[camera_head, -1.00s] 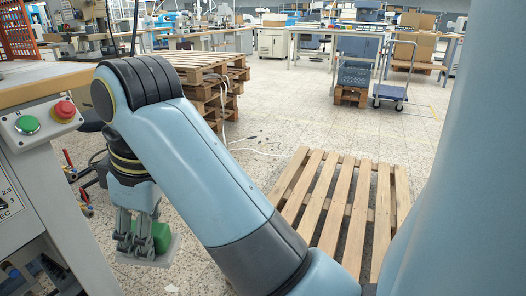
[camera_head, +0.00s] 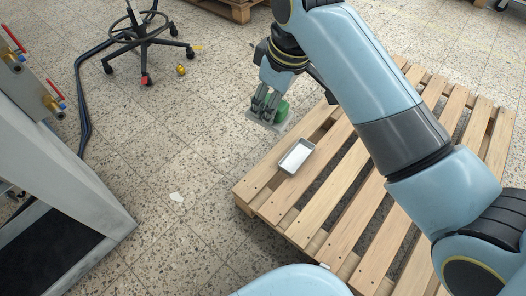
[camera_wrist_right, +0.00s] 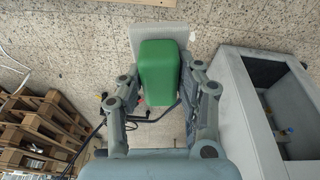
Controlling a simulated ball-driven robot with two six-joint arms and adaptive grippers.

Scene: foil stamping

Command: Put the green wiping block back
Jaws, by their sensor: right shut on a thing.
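The green wiping block (camera_head: 281,111) is between the fingers of my right gripper (camera_head: 267,106), beyond the far-left edge of the wooden pallet. In the right wrist view the green block (camera_wrist_right: 160,72) fills the gap between the two fingers, which are shut on it. A flat pale grey plate (camera_wrist_right: 158,33) is at the block's far end and is held with it. A small shallow metal tray (camera_head: 296,158) lies on the pallet, below and to the right of the gripper in the head view; it looks empty. My left gripper is not in view.
The slatted wooden pallet (camera_head: 338,222) lies on the speckled floor. A grey machine (camera_head: 65,170) stands at the left, with a wheeled chair base (camera_head: 146,42) behind it. Floor between machine and pallet is mostly clear, with a white scrap (camera_head: 176,197) on it.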

